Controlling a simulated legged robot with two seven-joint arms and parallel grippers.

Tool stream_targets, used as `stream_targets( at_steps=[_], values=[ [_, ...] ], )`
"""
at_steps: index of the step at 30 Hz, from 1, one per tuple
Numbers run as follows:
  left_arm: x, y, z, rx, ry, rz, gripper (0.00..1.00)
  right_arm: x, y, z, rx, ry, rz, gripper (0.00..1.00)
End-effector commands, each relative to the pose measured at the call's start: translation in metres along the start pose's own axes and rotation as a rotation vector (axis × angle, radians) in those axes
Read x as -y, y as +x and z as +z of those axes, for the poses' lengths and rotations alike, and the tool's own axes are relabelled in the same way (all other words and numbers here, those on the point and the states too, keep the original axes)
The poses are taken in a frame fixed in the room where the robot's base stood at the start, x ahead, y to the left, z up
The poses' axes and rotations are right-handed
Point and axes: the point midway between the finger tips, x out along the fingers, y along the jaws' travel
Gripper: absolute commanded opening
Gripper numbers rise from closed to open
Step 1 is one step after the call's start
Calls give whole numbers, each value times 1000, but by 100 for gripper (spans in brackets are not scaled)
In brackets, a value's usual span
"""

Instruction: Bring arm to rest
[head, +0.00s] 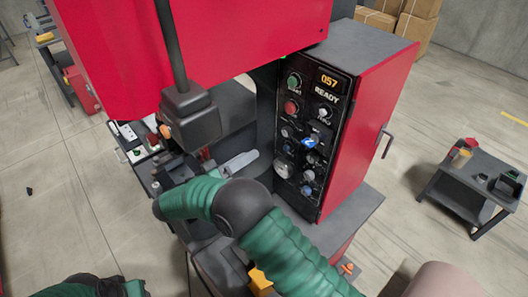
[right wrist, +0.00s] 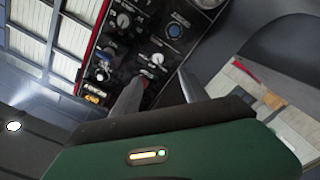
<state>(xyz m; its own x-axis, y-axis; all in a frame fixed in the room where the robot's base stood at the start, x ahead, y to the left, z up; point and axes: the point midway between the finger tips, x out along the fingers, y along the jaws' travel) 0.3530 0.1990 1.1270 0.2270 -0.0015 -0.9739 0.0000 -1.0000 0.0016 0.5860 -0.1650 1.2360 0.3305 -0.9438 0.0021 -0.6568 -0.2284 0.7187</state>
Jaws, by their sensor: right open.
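My right arm (head: 290,255), green with a dark joint, comes in from the lower right and reaches left in front of the machine. My right gripper (right wrist: 160,88) is open in the right wrist view, its two grey fingers apart with nothing visible between them. Beyond the fingers is the control panel (right wrist: 125,38) of the machine; whether they touch it I cannot tell. In the head view its jaws are not clearly seen. Part of my left arm (head: 75,288) shows at the bottom left edge; its gripper cannot be made out.
The red machine (head: 230,30) has a black panel (head: 305,135) with knobs and a display reading 057 READY. A grey post with a box (head: 190,118) hangs close above my right arm. A small dark table (head: 470,195) stands at right; open floor (head: 430,110) lies between.

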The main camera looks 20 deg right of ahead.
Motion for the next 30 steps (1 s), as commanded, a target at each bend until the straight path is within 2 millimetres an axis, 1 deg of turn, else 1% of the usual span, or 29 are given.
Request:
stream_targets(
  at_steps=[1, 3, 6, 20, 22, 23, 25, 26, 27, 28, 30],
  values=[
    [0, 6, 2, 0, 0, 0, 36, 3, -10, 2, -2, 2, -2, 52],
    [0, 9, 2, 0, 0, 0, 36, 2, -19, 1, -2, 0, 0, 52],
    [0, 10, 2, 0, 0, 0, 36, 1, -27, 0, 0, 0, 0, 52],
    [0, 9, 2, 0, 0, 0, 36, 0, -28, -2, -3, 2, -2, 52],
    [0, 9, 2, 0, 0, 0, 36, 3, -22, -10, -29, 35, -32, 52],
    [0, 9, 2, 0, 0, 0, 36, 5, -16, -18, -53, 66, -61, 52],
    [0, 9, 2, 0, 0, 0, 36, 13, -2, -44, -139, 168, -180, 52],
    [0, 9, 2, 0, 0, 0, 36, 18, 4, -58, -182, 218, -255, 52],
    [0, 9, 2, 0, 0, 0, 36, 25, 10, -76, -239, 281, -370, 52],
    [0, 9, 2, 0, 0, 0, 36, 29, 12, -88, -276, 321, -468, 52],
    [0, 9, 2, 0, 0, 0, 36, 39, 9, -99, -320, 372, -705, 52]
  ],
)
